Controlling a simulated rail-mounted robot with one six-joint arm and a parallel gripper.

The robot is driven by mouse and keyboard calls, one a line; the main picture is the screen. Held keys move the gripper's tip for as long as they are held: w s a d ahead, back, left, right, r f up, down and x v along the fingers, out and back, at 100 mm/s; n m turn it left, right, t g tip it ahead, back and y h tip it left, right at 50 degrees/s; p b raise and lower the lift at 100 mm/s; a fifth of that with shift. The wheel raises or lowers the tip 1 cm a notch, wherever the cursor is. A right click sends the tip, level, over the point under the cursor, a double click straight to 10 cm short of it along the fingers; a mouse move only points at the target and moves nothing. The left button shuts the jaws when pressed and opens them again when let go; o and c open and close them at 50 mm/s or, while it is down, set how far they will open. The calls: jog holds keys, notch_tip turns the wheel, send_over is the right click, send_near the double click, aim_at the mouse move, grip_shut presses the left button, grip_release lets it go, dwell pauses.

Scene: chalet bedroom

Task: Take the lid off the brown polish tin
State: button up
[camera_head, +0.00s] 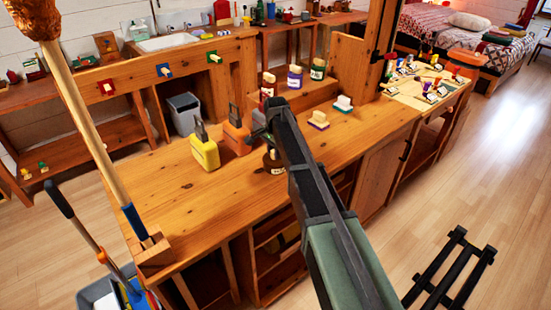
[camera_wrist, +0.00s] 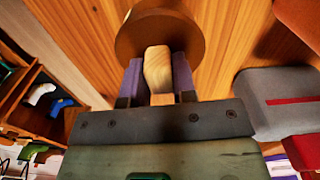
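The brown polish tin (camera_head: 268,167) stands on the wooden workbench, a dark round tin with a pale label, partly covered by my arm in the head view. In the wrist view its round brown lid (camera_wrist: 128,42) shows from above, with a pale wooden knob (camera_wrist: 157,66) standing up from it. My gripper (camera_wrist: 157,75) has a purple-padded finger on each side of the knob, both seeming to touch it. In the head view my gripper (camera_head: 270,142) is just above the tin, its fingertips mostly hidden. I see no gap between lid and tin.
A yellow container (camera_head: 204,154) and an orange container (camera_head: 237,138) stand close left of the tin. A purple-edged block (camera_head: 318,121) and a teal-edged block (camera_head: 343,104) lie to the right. A wooden holder (camera_head: 152,254) stands at the front left corner.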

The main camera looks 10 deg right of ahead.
jog(key=c, duration=0.3)
notch_tip(320, 180, up, 20)
jog(key=p, duration=2)
